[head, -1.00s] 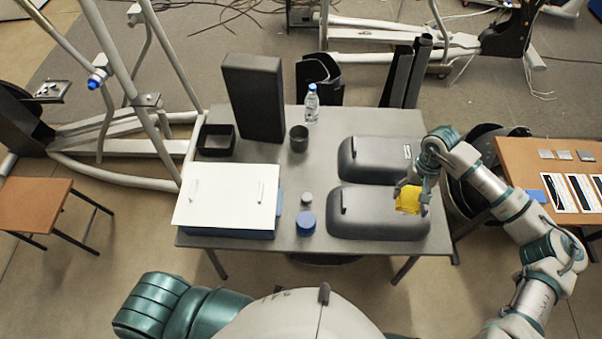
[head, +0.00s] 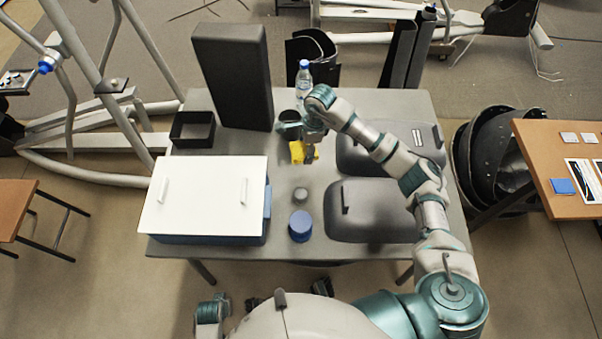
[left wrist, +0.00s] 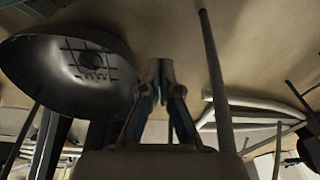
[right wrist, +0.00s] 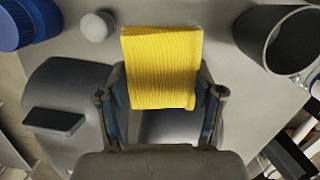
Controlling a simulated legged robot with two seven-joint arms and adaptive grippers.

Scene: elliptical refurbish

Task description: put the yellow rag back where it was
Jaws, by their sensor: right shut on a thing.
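The yellow rag (head: 297,152) is held above the grey table (head: 290,258), near the dark cup and left of the grey covers. My right gripper (head: 309,153) is shut on it. In the right wrist view the folded, ribbed rag (right wrist: 162,65) sits between the two fingers of the right gripper (right wrist: 163,98). In the head view the rag is partly behind the gripper. My left gripper (left wrist: 161,75) has its fingers together and empty in the left wrist view, low down near the floor and table legs.
A dark cup (right wrist: 290,38) stands close to the rag. A blue jar (head: 301,226), a small grey knob (head: 301,195), a bottle (head: 304,78), a tall black box (head: 233,75), an open black tray (head: 192,130), a white-lidded box (head: 205,195) and two grey covers (head: 372,210) surround it.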

